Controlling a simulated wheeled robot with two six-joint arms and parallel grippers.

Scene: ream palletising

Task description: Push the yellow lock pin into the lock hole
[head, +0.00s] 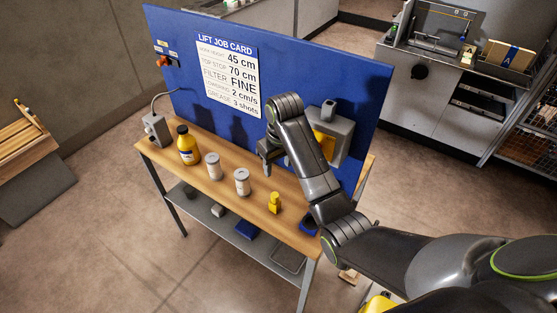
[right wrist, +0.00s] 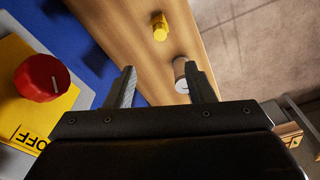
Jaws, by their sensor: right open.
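A small yellow piece (head: 274,203), which I take for the lock pin, stands on the wooden bench near its front edge. It also shows at the top of the right wrist view (right wrist: 160,27). My right gripper (head: 268,165) is open and empty over the bench, apart from the pin. Its two spread fingers show in the right wrist view (right wrist: 160,80). A grey switch box with a yellow plate (head: 326,146) is on the blue board, partly behind my right arm. Its red knob (right wrist: 42,78) and "OFF" show in the right wrist view. I cannot make out the lock hole. My left gripper is not in view.
Two pale canisters (head: 213,166) (head: 242,182) and a yellow bottle (head: 188,146) stand left of the pin on the bench (head: 205,187). The blue board (head: 300,75) with a job card rises behind. A lower shelf (head: 262,247) holds several items.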

